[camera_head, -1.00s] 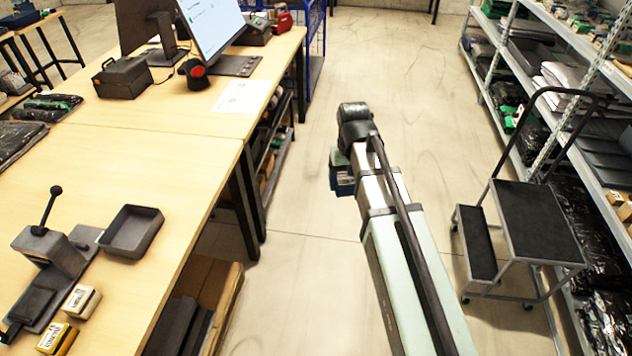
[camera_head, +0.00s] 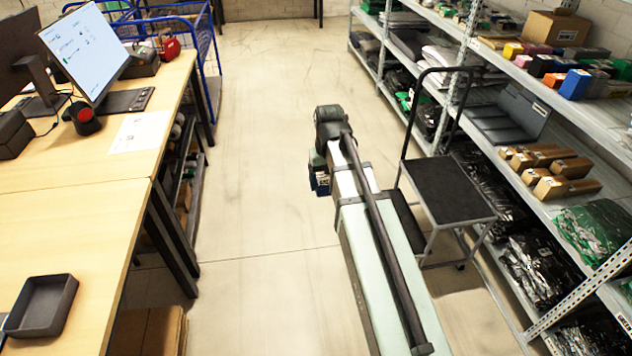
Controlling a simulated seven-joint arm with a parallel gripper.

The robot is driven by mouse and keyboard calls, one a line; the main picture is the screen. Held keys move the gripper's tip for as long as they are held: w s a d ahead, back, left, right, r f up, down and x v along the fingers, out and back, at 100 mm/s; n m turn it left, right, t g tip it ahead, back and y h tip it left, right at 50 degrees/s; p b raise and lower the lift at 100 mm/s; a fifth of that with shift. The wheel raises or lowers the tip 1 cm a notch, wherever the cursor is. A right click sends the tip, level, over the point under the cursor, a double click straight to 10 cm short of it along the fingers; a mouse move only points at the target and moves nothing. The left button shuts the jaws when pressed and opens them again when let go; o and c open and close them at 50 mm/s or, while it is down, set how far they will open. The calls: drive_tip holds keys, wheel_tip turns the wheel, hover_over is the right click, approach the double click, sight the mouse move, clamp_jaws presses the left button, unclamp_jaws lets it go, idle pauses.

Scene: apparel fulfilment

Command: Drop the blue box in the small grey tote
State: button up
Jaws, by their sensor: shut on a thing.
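My arm reaches out over the aisle floor, and my gripper (camera_head: 319,168) is at its far end, partly hidden behind the arm. It is shut on a small dark blue box (camera_head: 321,184) with a white label. Only one side of the box shows, below the wrist and well clear of the tables. A small dark grey open container (camera_head: 42,328) stands on the wooden table at the lower left; it looks empty. I cannot tell whether it is the small grey tote.
A wooden table (camera_head: 75,215) with a monitor (camera_head: 85,50) runs along the left. The aisle floor (camera_head: 265,90) ahead is clear.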

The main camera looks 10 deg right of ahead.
drive_tip(key=shift+a, duration=1)
drive_tip(key=s+a+n, duration=0.6)
drive_tip(key=s+a, duration=0.1)
drive_tip(key=a, duration=1.7)
drive_tip(key=s+a+r+n, duration=0.1)
drive_tip(key=s+a+n, duration=0.4)
drive_tip(key=a, duration=2)
drive_tip(key=s+a+n, duration=0.6)
drive_tip(key=s+a, duration=0.4)
drive_tip(key=a, duration=1.5)
drive_tip(key=shift+s+r+n, duration=0.15)
drive_tip(key=shift+s+n, duration=0.15)
drive_tip(key=shift+s, duration=0.05)
drive_tip(key=shift+f, duration=2.15)
drive_tip(key=shift+d, duration=0.1)
